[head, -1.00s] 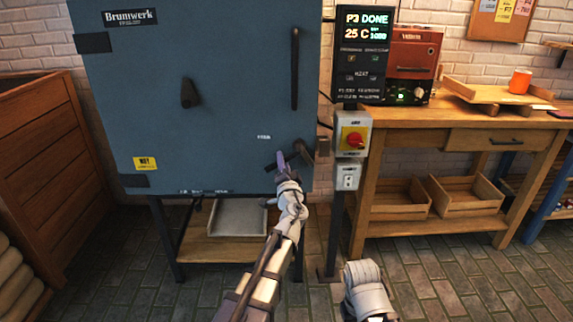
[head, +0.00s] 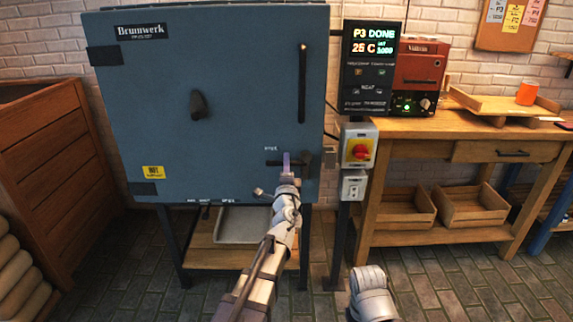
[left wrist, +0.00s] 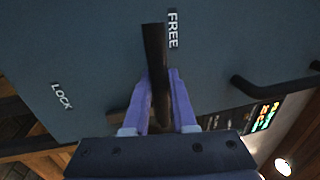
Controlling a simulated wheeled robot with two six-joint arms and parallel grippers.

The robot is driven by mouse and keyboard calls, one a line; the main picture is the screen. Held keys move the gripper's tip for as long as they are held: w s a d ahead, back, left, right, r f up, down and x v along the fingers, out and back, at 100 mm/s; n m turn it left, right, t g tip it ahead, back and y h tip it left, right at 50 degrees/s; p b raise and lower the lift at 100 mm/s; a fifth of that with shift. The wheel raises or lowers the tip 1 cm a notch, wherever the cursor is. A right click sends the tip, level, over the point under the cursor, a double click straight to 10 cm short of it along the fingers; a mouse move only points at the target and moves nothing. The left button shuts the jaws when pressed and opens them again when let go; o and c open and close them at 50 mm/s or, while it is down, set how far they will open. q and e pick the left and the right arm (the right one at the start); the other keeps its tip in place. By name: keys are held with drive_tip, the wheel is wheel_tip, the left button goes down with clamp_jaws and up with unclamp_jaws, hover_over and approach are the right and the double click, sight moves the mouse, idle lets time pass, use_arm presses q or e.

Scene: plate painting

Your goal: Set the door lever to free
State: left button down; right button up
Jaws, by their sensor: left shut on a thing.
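The door lever (head: 272,163) is a dark bar low on the right of the blue kiln door (head: 225,120). It lies about level in the head view. In the left wrist view the lever (left wrist: 154,45) runs up between the purple fingers, its end close beside the word FREE (left wrist: 173,30). The word LOCK (left wrist: 61,97) is off to the left, away from the bar. My left gripper (head: 287,158) is shut on the lever; its fingers (left wrist: 159,85) flank the bar. The lever's pivot end is partly hidden by the gripper.
A vertical handle (head: 302,85) and a dark knob (head: 197,105) stand out from the door. A switch box (head: 358,145) with a red knob is just right of the lever. A wooden bench (head: 440,131) stands further right.

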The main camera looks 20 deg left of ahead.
idle(0.4)
use_arm(q)
drive_tip(key=c, duration=0.7)
unclamp_jaws()
drive_tip(key=shift+c, duration=0.2)
drive_tip(key=b+v, duration=0.1)
drive_tip(key=v, duration=0.6)
drive_tip(key=shift+s, duration=0.4)
drive_tip(key=shift+d, duration=0.1)
